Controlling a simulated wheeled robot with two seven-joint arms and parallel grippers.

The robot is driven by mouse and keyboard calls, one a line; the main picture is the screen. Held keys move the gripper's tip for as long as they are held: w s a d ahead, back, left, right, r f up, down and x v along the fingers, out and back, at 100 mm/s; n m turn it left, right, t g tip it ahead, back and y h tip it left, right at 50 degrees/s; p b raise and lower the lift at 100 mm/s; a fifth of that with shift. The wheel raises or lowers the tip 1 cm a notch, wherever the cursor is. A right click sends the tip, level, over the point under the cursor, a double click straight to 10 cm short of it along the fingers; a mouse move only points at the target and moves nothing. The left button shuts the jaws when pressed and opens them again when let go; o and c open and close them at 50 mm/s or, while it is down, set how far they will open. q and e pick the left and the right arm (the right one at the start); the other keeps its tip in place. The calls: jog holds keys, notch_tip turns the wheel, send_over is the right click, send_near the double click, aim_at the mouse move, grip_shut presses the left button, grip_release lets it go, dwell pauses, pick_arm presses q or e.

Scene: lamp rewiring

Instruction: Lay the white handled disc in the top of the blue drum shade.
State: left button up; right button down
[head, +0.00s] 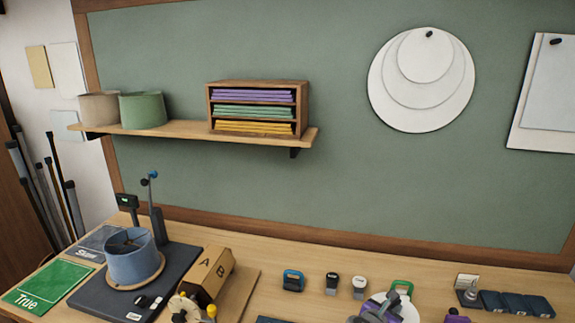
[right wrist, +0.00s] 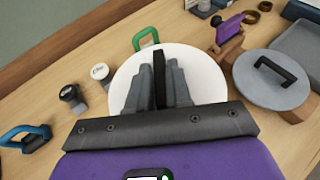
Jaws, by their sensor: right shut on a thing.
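The blue drum shade (head: 133,262) stands upright on a round wooden base on a dark board at the left of the bench in the head view. Its open top shows. The white disc (head: 408,312) is at the bottom edge of the head view, partly cut off, and fills the middle of the right wrist view (right wrist: 208,72). My right gripper (right wrist: 158,90) is over the disc, its grey fingers shut on the disc's black upright handle (right wrist: 159,65). I cannot tell whether the disc touches the bench. My left gripper is not in view.
A green-handled tool (right wrist: 146,38) lies by the disc. A grey disc with a black handle (right wrist: 272,80) is to the right. Two stamps (head: 345,285) stand left.

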jog(key=s+a+r+n+t+y, duration=0.1)
jog(key=s+a+n+t+y, duration=0.2)
jog(key=a+n+y, duration=0.6)
jog(key=shift+s+a+r+t, duration=0.15)
jog(key=shift+a+r+t, duration=0.35)
jog(key=shift+a, duration=0.6)
jog(key=shift+f, duration=0.2)
